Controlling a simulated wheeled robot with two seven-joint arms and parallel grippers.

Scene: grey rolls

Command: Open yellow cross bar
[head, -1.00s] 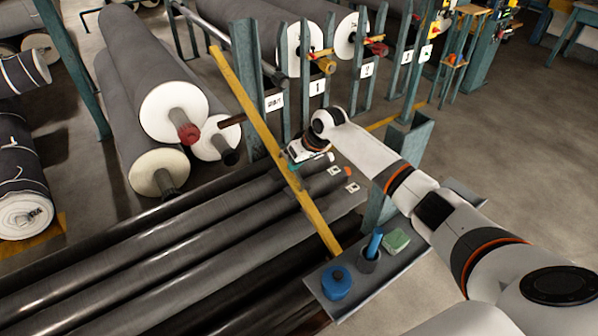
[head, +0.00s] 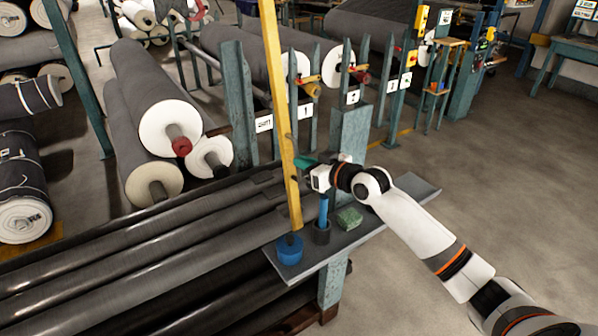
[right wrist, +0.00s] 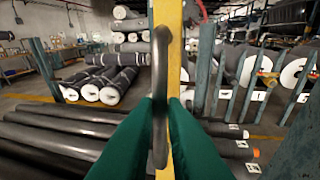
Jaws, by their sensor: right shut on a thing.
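The yellow cross bar (head: 279,100) stands nearly upright in the head view, its lower end close to the rack's shelf and its top past the upper edge of the picture. In the right wrist view the bar (right wrist: 169,20) runs upright through the middle, behind a dark curved handle (right wrist: 160,75). My right gripper (head: 299,162) reaches the bar from the right. Its green fingers (right wrist: 160,115) are shut on the handle in the right wrist view. My left gripper is not in view.
A grey shelf (head: 385,217) below my right gripper carries a blue round container (head: 289,250), a dark cup (head: 321,234) with a blue item, and a green block (head: 349,218). Long dark rolls (head: 130,250) lie left of the bar. Open floor (head: 500,170) is at right.

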